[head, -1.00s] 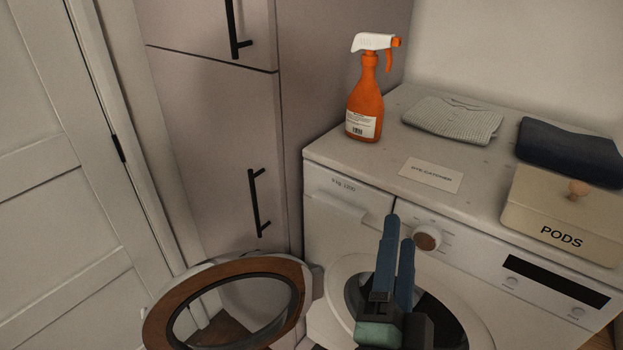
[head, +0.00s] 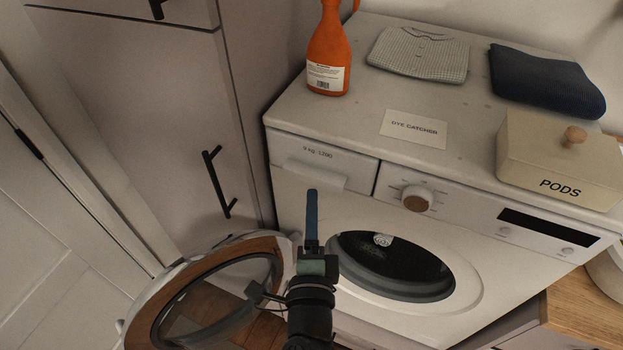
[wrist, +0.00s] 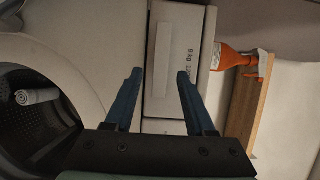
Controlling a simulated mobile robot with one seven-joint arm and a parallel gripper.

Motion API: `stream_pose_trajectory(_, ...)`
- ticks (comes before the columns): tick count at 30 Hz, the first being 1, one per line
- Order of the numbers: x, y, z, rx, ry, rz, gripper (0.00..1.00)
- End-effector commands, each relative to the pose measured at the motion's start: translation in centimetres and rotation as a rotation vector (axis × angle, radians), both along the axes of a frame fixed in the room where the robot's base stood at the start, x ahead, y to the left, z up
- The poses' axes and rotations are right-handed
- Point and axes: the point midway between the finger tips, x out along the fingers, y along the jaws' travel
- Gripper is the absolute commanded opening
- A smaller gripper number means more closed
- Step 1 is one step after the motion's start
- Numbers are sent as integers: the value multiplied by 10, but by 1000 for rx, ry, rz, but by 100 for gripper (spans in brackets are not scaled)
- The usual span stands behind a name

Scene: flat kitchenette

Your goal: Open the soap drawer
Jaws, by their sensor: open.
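The soap drawer (head: 320,162) is the white panel at the upper left of the washing machine front, marked "9 kg 1200", with a protruding grip lip (head: 316,178) along its lower part. It looks shut, flush with the front. My gripper (head: 312,192) is open and empty, its blue fingers seen nearly edge-on just below the drawer in the head view. In the wrist view, the drawer (wrist: 192,85) appears turned sideways beyond the gripper (wrist: 160,73), with the lip between or just past the fingertips. I cannot tell whether the fingers touch it.
The washer's round door (head: 160,310) stands open at the left, close to my arm. The drum opening (head: 395,265) is right of my gripper. The program knob (head: 416,199) sits right of the drawer. A spray bottle (head: 328,50), label card, folded cloths and PODS box (head: 560,165) rest on top.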

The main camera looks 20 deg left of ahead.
Motion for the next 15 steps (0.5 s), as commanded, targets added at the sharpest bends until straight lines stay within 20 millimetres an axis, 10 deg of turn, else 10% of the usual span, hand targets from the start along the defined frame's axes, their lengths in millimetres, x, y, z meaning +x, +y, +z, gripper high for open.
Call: stream_pose_trajectory(15,53,20,1,-1,-1,1,55)
